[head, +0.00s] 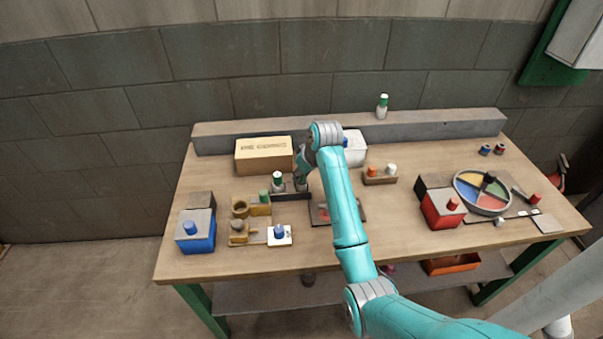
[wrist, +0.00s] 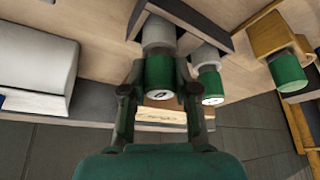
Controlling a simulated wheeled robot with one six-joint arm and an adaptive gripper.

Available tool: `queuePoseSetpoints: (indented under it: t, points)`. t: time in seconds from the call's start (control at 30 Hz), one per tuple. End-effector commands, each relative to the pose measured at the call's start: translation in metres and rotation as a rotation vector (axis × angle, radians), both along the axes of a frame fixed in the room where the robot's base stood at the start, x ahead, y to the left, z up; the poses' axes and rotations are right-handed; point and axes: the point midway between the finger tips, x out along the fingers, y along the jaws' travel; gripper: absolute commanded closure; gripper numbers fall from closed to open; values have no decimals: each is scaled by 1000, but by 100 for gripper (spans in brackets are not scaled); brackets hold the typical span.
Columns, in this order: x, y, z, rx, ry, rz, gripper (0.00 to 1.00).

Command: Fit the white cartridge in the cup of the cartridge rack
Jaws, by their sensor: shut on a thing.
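My gripper (wrist: 160,105) is shut on a white cartridge with a green cap (wrist: 160,70). The cartridge's pale body reaches into or over a dark tray-like holder (wrist: 182,12); I cannot tell whether it is seated. A similar green-capped cartridge (wrist: 208,75) stands close beside it; it also shows in the head view (head: 277,180), left of my gripper (head: 302,180). The held cartridge is mostly hidden there. A third green cap (wrist: 288,68) is at a yellowish wooden block (head: 260,210), which has a round cup (head: 240,208). I cannot tell which part is the cartridge rack.
A tan box (head: 263,156) and a white block (head: 355,149) stand behind my gripper. A small holder (head: 380,180) has orange and white pegs. Another green-capped cartridge (head: 382,106) stands on the back ledge. Blue (head: 197,232) and red (head: 441,208) boxes flank the table's front.

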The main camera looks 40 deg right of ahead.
Motion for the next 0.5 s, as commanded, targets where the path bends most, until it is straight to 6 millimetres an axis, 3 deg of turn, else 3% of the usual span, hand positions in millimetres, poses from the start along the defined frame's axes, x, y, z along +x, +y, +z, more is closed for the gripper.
queuePoseSetpoints:
  t: [0.23,0.27,0.37,0.5]
  points:
    - [0,0,-4,0,0,0,100]
    - [0,0,-4,0,0,0,68]
    - [0,0,-4,0,-1,0,43]
    - [0,0,-4,0,0,0,41]
